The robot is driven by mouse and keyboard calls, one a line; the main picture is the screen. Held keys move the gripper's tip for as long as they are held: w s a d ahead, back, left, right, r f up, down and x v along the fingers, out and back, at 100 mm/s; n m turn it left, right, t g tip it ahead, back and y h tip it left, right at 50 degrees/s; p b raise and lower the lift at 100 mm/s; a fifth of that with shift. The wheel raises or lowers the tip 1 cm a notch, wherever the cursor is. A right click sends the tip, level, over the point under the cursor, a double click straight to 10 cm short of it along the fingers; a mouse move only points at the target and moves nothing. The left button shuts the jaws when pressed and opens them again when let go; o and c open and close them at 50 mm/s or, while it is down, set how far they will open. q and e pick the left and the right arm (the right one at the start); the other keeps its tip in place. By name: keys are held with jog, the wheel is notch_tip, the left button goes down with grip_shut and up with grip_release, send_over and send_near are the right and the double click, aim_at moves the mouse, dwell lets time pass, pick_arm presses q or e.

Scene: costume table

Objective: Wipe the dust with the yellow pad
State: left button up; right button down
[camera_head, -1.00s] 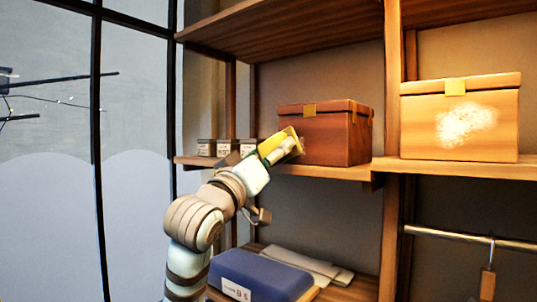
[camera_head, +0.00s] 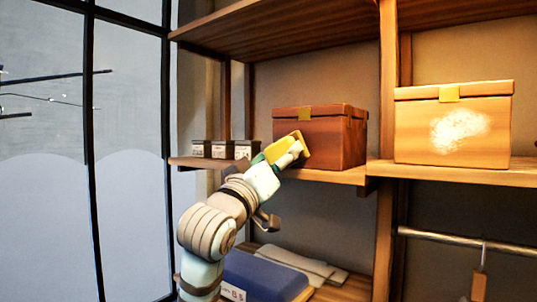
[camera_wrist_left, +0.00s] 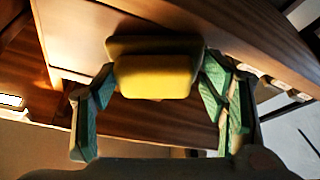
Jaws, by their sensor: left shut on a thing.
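The yellow pad (camera_head: 303,143) is held tilted at the lower left of the reddish-brown box (camera_head: 338,140). In the left wrist view the pad (camera_wrist_left: 155,77) sits between the green-lined fingers, against or close to a brown surface; I cannot tell whether it touches. My left gripper (camera_head: 286,155) is shut on the pad. A pale, whitish dust patch (camera_head: 460,131) marks the front of the light-brown box (camera_head: 413,135) on the right shelf. No dust shows on the uncovered part of the reddish-brown box's front. My right gripper is not in view.
Several small labelled boxes (camera_head: 222,150) stand left of the reddish-brown box on the same shelf (camera_head: 345,176). A wooden upright (camera_head: 389,90) separates the two shelf bays. Below are a rail (camera_head: 440,237), a blue case (camera_head: 262,275) and folded cloth (camera_head: 300,263).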

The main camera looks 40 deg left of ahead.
pick_arm(q)
jog(key=shift+w+d+r+p, duration=0.15)
jog(key=shift+d+p, duration=0.25)
jog(key=shift+d, duration=0.7)
jog(key=a+b, duration=0.1)
jog(key=a, duration=0.2)
jog(key=shift+a, duration=0.1)
jog(key=shift+a+b, duration=0.35)
jog(key=shift+a, duration=0.25)
jog(key=s+b, duration=0.2)
jog(key=s, duration=0.4)
jog(key=shift+d, duration=0.15)
